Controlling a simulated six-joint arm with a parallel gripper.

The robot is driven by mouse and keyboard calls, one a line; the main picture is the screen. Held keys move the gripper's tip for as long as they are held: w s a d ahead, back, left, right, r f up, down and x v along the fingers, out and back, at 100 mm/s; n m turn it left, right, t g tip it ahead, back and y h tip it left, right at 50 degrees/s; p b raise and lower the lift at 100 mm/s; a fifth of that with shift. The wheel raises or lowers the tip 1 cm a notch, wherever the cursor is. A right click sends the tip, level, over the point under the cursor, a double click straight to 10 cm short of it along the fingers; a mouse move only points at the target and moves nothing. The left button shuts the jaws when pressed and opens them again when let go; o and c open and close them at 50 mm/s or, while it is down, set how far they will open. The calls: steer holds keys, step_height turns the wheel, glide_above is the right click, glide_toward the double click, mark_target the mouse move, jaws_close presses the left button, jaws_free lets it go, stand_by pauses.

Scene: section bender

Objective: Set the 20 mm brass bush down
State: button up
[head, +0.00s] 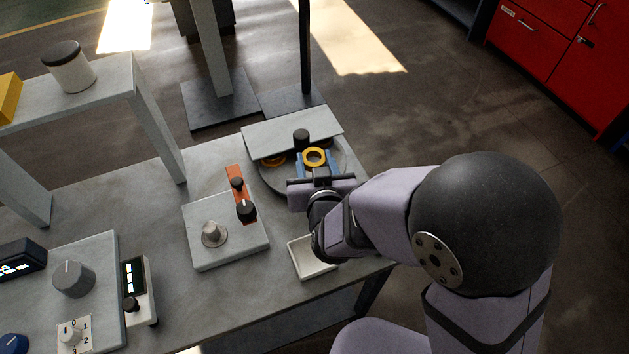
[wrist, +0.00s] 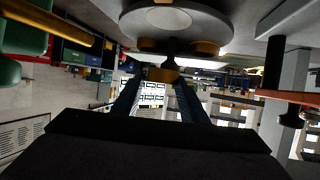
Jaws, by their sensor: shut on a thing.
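A second brass ring (head: 273,161) sits on the left side of the round plate, partly hidden. I cannot tell whether the held bush touches anything below.
A black knob (head: 301,136) stands just behind the bush, by a flat grey plate (head: 270,134). A grey block (head: 240,246) with an orange lever (head: 234,181) and black handle (head: 246,210) is to the left. An empty-looking white tray (head: 303,262) lies in front.

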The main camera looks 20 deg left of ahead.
steer(key=shift+f, duration=3.75)
steer(key=shift+f, duration=0.15)
steer(key=o, duration=1.2)
steer(key=v, duration=0.4)
steer(key=shift+s+r, duration=0.15)
steer(key=shift+r, duration=0.1)
steer(key=shift+s+d+r+p, duration=0.15)
steer(key=shift+s+d+p, duration=0.2)
steer(key=shift+s+p, duration=0.15)
